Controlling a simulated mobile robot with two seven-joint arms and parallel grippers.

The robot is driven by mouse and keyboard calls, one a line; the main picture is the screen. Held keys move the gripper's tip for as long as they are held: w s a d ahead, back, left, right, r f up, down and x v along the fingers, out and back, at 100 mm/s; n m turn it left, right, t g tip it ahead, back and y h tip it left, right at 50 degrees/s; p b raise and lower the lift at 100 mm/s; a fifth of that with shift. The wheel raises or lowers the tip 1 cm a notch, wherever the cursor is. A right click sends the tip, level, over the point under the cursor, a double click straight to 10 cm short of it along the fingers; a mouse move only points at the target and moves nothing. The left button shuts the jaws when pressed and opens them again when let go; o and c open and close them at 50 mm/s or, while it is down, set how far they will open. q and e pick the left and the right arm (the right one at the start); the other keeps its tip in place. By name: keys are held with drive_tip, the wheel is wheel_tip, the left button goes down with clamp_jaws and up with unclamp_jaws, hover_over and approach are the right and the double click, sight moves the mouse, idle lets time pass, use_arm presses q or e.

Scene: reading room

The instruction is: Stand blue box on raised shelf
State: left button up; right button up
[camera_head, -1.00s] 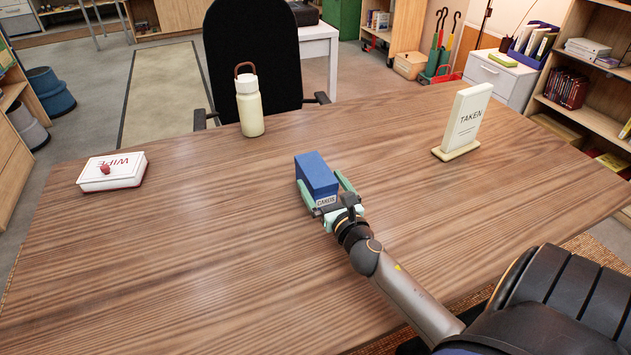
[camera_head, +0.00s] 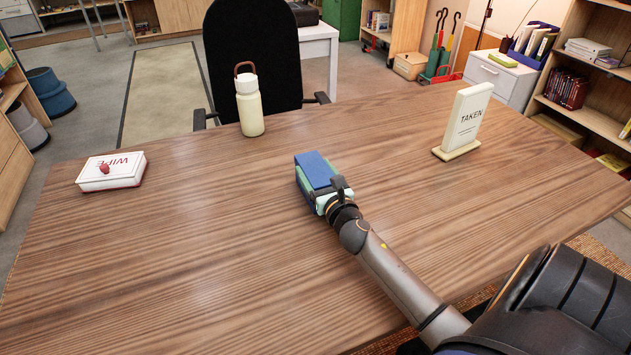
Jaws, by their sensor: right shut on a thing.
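The blue box (camera_head: 313,166) is on the wooden table (camera_head: 200,260), near its middle. My right gripper (camera_head: 322,182) reaches in from the lower right and is shut on the blue box, with its pale green fingers along the box's sides. The gripper hides the box's near end. I cannot tell whether the box touches the table or is slightly above it. My left gripper is not in view. I cannot tell a raised shelf for the box on this table.
A cream bottle (camera_head: 249,108) stands at the table's far edge. A white wipe box (camera_head: 111,172) lies at left. An upright "TAKEN" sign (camera_head: 466,120) stands at right. A black chair (camera_head: 252,50) is behind the table. Shelves (camera_head: 584,100) with books stand at far right. The table's front left is clear.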

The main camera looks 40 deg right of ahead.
clamp_jaws()
idle(0.3)
